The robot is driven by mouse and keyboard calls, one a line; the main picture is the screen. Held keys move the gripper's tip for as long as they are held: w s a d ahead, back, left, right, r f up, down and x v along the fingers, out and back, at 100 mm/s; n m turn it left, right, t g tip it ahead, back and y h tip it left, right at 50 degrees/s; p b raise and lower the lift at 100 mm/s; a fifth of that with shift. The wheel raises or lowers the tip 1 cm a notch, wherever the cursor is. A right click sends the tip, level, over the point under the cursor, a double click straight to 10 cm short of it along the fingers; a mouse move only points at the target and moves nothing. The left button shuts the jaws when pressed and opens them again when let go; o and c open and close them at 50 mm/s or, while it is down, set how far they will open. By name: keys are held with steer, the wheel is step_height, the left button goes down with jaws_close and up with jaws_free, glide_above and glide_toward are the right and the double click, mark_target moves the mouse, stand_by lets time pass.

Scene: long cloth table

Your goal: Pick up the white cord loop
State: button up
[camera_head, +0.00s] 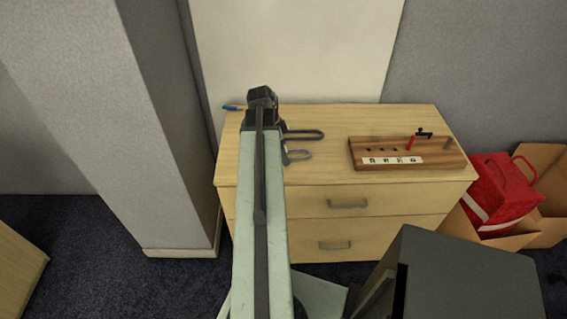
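I cannot make out a clearly white cord loop. The dark end of my arm with my gripper (263,97) is over the back left of the dresser.
A wooden board (440,158) with holes, a white label strip (392,160) and a red-and-black piece (411,142) lies at the right. A blue pen-like thing (232,108) lies at the back left. A pillar (150,120) stands left; a red bag (497,190) sits in a cardboard box (545,165).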

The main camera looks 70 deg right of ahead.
steer(key=shift+f, duration=0.15)
steer(key=c, duration=1.4)
step_height(320, 180, up, 10)
steer(key=p, duration=1)
steer(key=shift+p, duration=0.35)
steer(key=shift+c, duration=0.3)
